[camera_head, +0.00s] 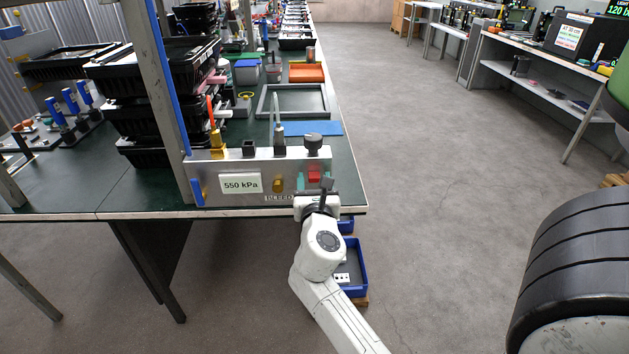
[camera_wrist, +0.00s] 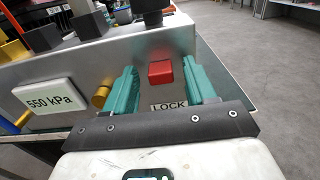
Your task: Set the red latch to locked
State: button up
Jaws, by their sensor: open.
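The red latch (camera_wrist: 161,72) is a small red block on the front face of a grey metal panel (camera_wrist: 85,67). A "LOCK" label (camera_wrist: 169,106) sits just below it in the wrist view. In the head view the red latch (camera_head: 314,174) shows at the panel's right end. My gripper (camera_wrist: 160,84) is open, its two teal fingers on either side of the latch, with a visible space between each finger and the block. In the head view my gripper (camera_head: 312,184) is at the panel's front right. Whether the fingertips touch the panel cannot be told.
A brass knob (camera_wrist: 100,97) is close left of the left finger. A "550 kPa" plate (camera_head: 241,183) and black knob (camera_head: 313,143) are also on the panel. Blue bins (camera_head: 364,268) stand below the table edge.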

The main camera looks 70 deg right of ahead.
jog(key=shift+w+d, duration=0.15)
jog(key=shift+d, duration=0.25)
jog(key=shift+c, duration=0.2)
grip_shut()
